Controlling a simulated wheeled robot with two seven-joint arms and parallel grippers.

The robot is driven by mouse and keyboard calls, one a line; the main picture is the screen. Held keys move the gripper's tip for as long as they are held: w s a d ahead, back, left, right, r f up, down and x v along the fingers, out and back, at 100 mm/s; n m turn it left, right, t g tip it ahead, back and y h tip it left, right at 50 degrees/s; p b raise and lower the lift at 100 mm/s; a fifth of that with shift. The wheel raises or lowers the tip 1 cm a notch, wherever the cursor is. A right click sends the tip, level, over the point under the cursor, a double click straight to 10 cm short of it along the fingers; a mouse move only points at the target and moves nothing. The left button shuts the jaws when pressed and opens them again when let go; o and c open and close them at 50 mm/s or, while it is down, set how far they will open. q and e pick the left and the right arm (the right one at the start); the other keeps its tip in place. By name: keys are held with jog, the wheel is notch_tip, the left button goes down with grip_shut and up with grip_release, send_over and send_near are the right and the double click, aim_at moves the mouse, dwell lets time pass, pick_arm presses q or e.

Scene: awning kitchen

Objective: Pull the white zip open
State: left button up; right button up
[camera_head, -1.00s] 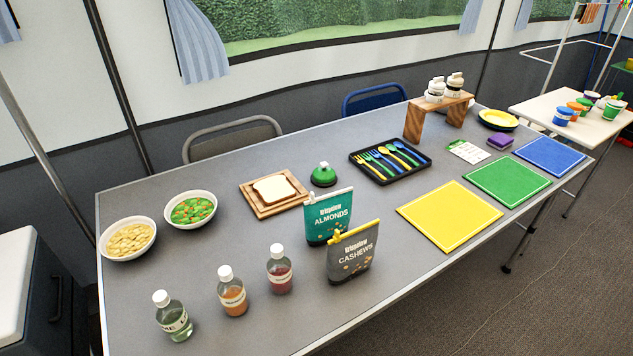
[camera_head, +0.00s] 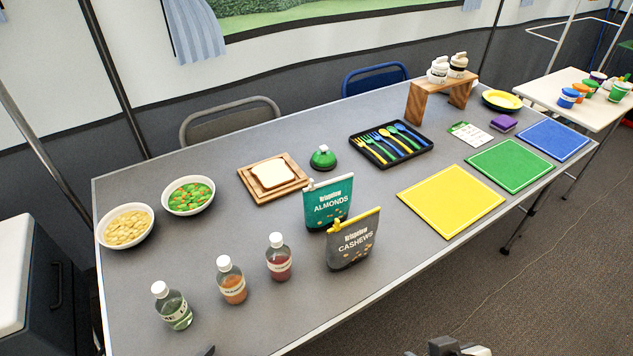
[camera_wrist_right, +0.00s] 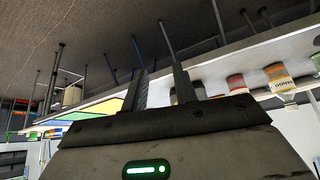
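The white zip (camera_head: 333,180) runs along the top edge of the teal almonds bag (camera_head: 328,207), with a small white pull at its left end. The bag stands upright on the grey table, just behind the grey cashews bag (camera_head: 353,246), which has a yellow zip (camera_head: 359,220). My right gripper (camera_head: 445,348) shows only in part at the bottom edge, in front of the table and well away from the bags. In the right wrist view its two fingers (camera_wrist_right: 160,82) are apart with nothing between them. A small dark tip, probably my left gripper (camera_head: 207,351), shows at the bottom edge.
Three bottles (camera_head: 232,281) stand left of the bags. A green domed item (camera_head: 323,158) and a bread board (camera_head: 272,178) are behind. A black cutlery tray (camera_head: 391,145) and a yellow mat (camera_head: 451,201) lie to the right. Table between bags and front edge is clear.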

jog(key=s+d+r+g, duration=0.2)
jog(key=s+r, duration=0.1)
jog(key=r, duration=0.2)
jog(key=n+t+y, duration=0.3)
jog(key=t+y, duration=0.2)
jog(key=t, duration=0.3)
send_near(313, 182)
jog(key=x, duration=0.8)
jog(key=shift+h, duration=0.3)
grip_shut()
